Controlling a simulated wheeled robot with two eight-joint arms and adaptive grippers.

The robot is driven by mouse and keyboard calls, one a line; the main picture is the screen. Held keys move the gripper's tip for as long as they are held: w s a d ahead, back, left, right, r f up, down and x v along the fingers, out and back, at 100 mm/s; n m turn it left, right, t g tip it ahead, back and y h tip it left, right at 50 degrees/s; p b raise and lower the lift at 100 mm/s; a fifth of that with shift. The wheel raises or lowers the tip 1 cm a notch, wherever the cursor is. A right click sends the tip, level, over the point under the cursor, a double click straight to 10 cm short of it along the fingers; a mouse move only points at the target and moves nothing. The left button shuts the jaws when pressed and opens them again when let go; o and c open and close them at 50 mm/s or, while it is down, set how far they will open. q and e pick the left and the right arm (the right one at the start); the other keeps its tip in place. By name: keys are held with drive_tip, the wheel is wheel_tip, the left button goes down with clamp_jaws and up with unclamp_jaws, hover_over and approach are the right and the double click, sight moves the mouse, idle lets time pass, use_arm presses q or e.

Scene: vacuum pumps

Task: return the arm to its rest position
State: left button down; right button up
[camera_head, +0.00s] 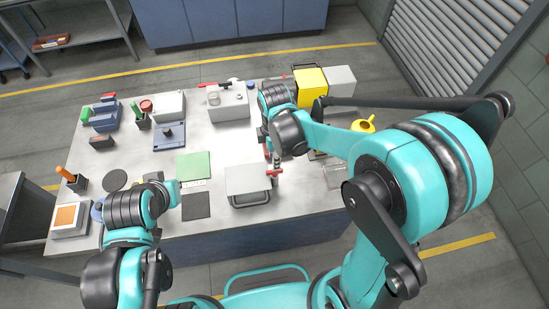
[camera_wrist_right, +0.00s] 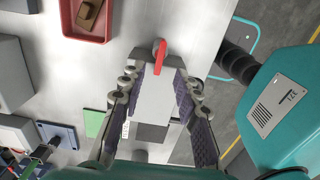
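My right arm reaches in from the right over the worktable (camera_head: 225,145). In the head view its right gripper (camera_head: 272,165) is small and partly hidden by the arm, at the right side of a light grey box with a dark base (camera_head: 247,180). In the right wrist view the right gripper (camera_wrist_right: 154,88) has its two fingers spread apart, with no object visibly held. A red handle (camera_wrist_right: 160,52) and the light grey box (camera_wrist_right: 153,98) show in the gap beyond the fingers. My left arm is bent over the table's left side; its fingers cannot be made out.
A green mat (camera_head: 194,166) and a dark mat (camera_head: 196,206) lie left of the box. A yellow box (camera_head: 311,84) and a grey pump housing (camera_head: 228,103) stand farther back. In the wrist view, a red tray (camera_wrist_right: 87,20) holds a brown part.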

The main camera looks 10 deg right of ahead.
drive_tip(key=shift+r, duration=0.7)
drive_tip(key=shift+f, duration=0.1)
drive_tip(key=shift+s+d, duration=0.1)
drive_tip(key=shift+d, duration=0.05)
drive_tip(key=s+d+f+m+t+b, duration=0.5)
drive_tip(key=s+d+m+t+b, duration=0.2)
drive_tip(key=m+b, duration=0.7)
drive_tip(key=shift+s+d+m+b, duration=0.35)
drive_tip(key=shift+s+d+m, duration=0.35)
drive_tip(key=shift+s+m, duration=0.95)
drive_tip(key=shift+w+m, duration=0.35)
